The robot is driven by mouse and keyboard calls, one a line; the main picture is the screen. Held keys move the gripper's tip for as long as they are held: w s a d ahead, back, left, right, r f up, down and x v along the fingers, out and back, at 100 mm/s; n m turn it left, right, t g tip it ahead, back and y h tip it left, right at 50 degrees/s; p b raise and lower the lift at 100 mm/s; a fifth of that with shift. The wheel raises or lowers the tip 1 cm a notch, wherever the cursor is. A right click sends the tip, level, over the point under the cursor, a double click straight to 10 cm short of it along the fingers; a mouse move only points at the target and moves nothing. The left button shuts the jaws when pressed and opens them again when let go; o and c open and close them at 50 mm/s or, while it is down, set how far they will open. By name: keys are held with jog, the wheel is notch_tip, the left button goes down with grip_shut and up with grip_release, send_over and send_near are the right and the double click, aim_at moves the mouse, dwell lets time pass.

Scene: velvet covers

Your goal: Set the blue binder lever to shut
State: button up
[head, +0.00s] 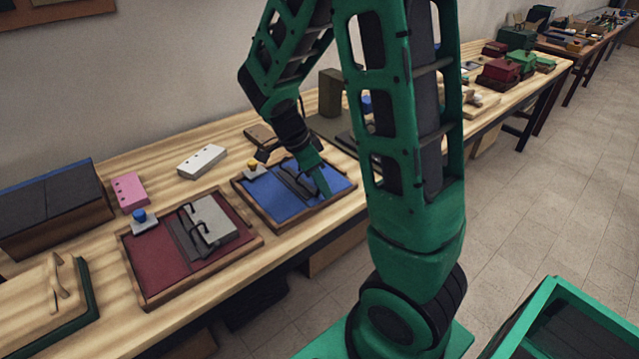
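The blue binder (275,206) lies open in a wooden-rimmed tray on the table, below my gripper (300,166). A dark ring mechanism runs across its middle, partly covered by the gripper. A small pale block with a yellow knob (252,165) sits at the binder's upper left corner; it may be the lever, and its setting is too small to tell. My gripper reaches down over the binder's upper right part. I cannot tell whether it touches anything or whether its fingers are apart.
A red binder (160,262) with grey sheets (213,220) and a blue knob (139,216) lies to the left. A white punched block (201,161) and a pink one (129,192) lie behind. A dark olive box (330,92) stands behind the arm. Bare table shows between the binders.

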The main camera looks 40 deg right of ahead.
jog(key=shift+f, duration=0.1)
grip_shut()
jog(key=shift+d+f+y, duration=0.15)
jog(key=shift+d+y, duration=0.1)
jog(key=shift+y, duration=0.45)
jog(key=shift+d+f+y, duration=0.1)
jog(key=shift+d+y, duration=0.15)
jog(key=shift+y, duration=0.45)
grip_release()
